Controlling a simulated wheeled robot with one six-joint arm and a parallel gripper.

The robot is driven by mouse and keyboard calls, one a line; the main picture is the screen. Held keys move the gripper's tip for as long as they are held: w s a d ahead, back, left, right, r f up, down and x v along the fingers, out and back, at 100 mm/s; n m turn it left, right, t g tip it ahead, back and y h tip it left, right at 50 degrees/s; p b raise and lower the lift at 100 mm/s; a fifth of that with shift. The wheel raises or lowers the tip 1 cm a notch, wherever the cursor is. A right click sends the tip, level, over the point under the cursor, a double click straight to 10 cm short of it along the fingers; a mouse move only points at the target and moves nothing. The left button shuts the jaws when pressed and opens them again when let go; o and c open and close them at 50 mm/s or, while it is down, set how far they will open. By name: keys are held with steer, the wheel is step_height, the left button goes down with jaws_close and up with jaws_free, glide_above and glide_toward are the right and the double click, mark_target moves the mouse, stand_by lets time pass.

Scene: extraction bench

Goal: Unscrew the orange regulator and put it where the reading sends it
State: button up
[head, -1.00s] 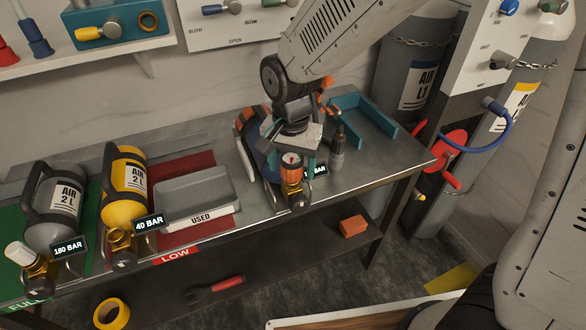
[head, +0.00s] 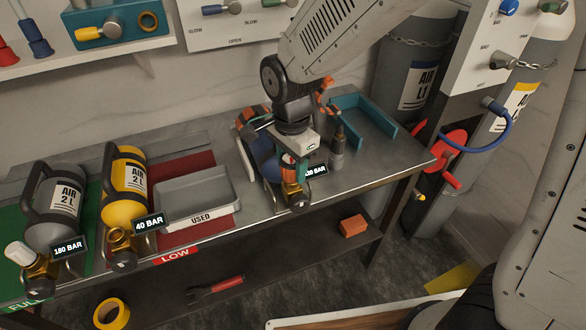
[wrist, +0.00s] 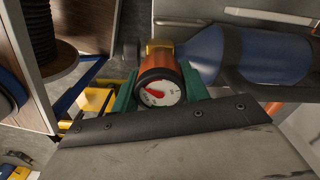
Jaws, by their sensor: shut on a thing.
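The orange regulator (wrist: 158,64) has a round white gauge (wrist: 160,92) facing the wrist camera; its needle points to the left, by a red mark. My gripper (head: 293,172) is shut on the regulator, with a teal finger on each side of it. The regulator is at the brass valve (head: 296,197) of a blue cylinder (wrist: 205,55) lying on the bench. I cannot tell whether its thread is still engaged. In the head view my gripper hides most of the regulator and cylinder. A tag beside it ends in "BAR"; its number is partly covered.
A grey tray marked USED (head: 190,187) stands on the red LOW mat (head: 196,163). A teal open holder (head: 385,124) and a dark upright tool (head: 338,145) are at right.

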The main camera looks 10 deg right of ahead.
steer(key=n, duration=0.8)
steer(key=shift+n, duration=0.3)
steer(key=n, duration=1.3)
steer(key=shift+r, duration=0.1)
steer(key=n, duration=0.5)
steer(key=shift+n, duration=0.4)
steer(key=o, duration=1.1)
